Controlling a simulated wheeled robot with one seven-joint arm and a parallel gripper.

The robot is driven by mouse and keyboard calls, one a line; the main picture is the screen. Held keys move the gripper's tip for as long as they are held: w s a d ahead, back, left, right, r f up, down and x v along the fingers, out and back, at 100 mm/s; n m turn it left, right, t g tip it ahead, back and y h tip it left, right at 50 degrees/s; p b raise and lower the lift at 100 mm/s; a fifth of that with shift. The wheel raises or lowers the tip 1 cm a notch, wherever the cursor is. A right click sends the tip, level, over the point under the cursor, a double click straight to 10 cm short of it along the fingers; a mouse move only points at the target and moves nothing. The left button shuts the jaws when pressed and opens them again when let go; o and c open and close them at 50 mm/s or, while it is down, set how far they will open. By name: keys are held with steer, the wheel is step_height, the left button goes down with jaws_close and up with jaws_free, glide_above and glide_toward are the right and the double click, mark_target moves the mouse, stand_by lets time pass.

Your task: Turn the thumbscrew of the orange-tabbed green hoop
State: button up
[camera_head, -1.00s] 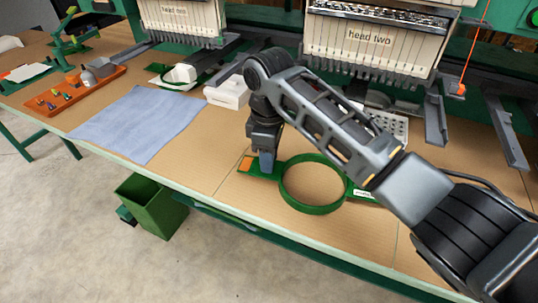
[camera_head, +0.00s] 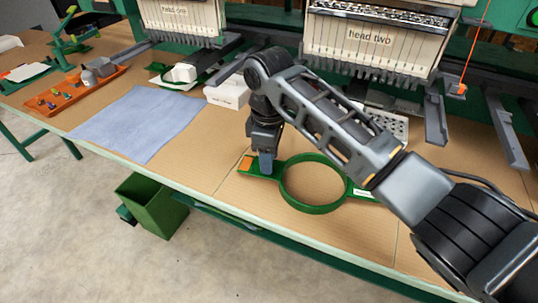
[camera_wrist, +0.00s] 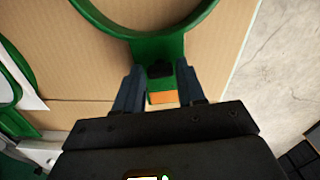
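The green hoop (camera_head: 314,209) lies flat on the tan table top, with its orange tab (camera_head: 246,163) at its left end. It also shows in the wrist view (camera_wrist: 153,45), where the orange tab (camera_wrist: 163,97) lies between my fingers. The dark thumbscrew (camera_wrist: 160,70) sits on the green neck between the ring and the orange tab. My gripper (camera_wrist: 159,68) points down over this neck, one finger on each side of the thumbscrew, with a visible gap to it. In the head view my gripper (camera_head: 266,164) hides the thumbscrew.
A blue cloth (camera_head: 138,122) lies left of the hoop. A white box (camera_head: 228,93) stands behind my gripper. An orange tray (camera_head: 60,95) with small coloured pieces is at the far left. Machine heads stand along the back. The table's front edge is close to the hoop.

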steer(key=o, duration=0.3)
steer(key=shift+r, duration=3.9)
